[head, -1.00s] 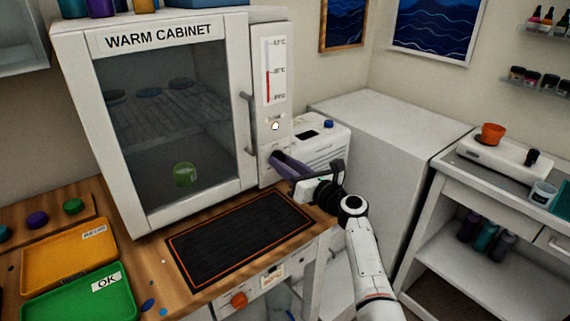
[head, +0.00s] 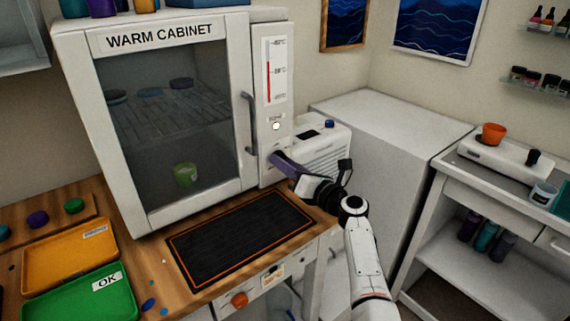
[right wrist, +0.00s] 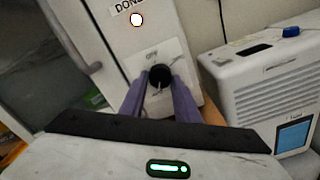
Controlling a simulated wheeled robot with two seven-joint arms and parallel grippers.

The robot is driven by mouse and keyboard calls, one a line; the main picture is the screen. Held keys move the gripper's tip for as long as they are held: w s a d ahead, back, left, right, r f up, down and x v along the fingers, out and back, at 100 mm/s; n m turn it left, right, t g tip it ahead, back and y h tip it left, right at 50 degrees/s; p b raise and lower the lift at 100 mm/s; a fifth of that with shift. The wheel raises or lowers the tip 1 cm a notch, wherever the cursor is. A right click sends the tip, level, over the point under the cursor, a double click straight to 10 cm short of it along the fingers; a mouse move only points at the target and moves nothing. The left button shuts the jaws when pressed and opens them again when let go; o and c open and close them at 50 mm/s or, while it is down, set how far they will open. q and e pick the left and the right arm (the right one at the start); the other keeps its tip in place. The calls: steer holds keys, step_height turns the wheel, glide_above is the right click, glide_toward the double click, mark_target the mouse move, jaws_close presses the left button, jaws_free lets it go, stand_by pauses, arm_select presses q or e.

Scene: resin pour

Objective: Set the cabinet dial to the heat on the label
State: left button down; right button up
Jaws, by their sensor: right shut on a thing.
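The warm cabinet (head: 115,41) stands at the back of the wooden bench, its glass door closed. Its right-hand panel carries a gauge (head: 273,60) with a red column reaching above mid-scale. The dial, a round black knob (right wrist: 160,76), sits low on this panel under an "OFF" mark in the right wrist view. My right gripper (head: 277,157) is shut on the dial, with a purple finger on each side of it. It also shows in the right wrist view (right wrist: 160,87). The fingers hide the dial in the head view. My left gripper is out of view.
A white machine (head: 325,140) stands close to the right of the panel. A black mat (head: 240,240) lies in front of the cabinet. An orange tray (head: 65,258) and a green tray (head: 75,300) are at the left. A green cup (head: 186,175) is inside the cabinet.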

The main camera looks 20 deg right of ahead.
steer(key=o, duration=1)
steer(key=shift+s, duration=0.1)
steer(key=v, duration=1)
steer(key=shift+s, duration=0.1)
